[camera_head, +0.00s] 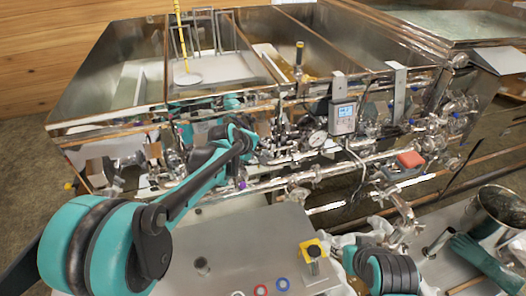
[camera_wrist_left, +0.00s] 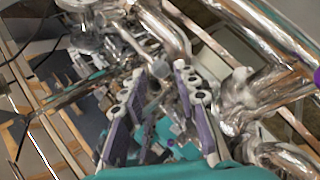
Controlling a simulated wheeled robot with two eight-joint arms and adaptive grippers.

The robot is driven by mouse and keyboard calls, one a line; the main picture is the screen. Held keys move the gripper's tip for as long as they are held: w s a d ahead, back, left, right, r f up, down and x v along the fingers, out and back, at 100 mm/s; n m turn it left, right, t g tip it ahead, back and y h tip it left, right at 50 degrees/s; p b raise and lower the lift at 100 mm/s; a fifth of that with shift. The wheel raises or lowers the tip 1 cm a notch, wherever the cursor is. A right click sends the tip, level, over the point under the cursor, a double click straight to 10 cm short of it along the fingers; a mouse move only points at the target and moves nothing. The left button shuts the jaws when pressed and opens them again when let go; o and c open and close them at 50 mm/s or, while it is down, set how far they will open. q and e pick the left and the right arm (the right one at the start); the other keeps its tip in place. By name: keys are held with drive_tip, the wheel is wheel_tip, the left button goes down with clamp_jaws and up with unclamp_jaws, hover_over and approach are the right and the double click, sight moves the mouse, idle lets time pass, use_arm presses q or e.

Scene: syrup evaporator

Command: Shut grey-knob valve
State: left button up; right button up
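In the left wrist view, my left gripper (camera_wrist_left: 160,72) has its two purple-and-grey fingers apart, pointing into the pipework. A grey handle-like part (camera_wrist_left: 136,44) lies just beyond the fingertips; I cannot tell whether it is the grey knob or whether a finger touches it. In the head view my left arm reaches to the front of the evaporator (camera_head: 140,118), among shiny pipes and valves at its left part. The fingertips are hard to make out there, and I cannot single out the grey-knob valve. My right gripper does not show.
A grey gauge box (camera_head: 342,117) and round dial (camera_head: 317,138) stand right of my left arm. A red-handled part (camera_head: 410,159) sits further right. A teal glove (camera_head: 480,262) lies by a steel pot (camera_head: 497,212).

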use_arm(q)
drive_tip(key=shift+x, duration=0.85)
clamp_jaws()
drive_tip(key=shift+d, duration=0.1)
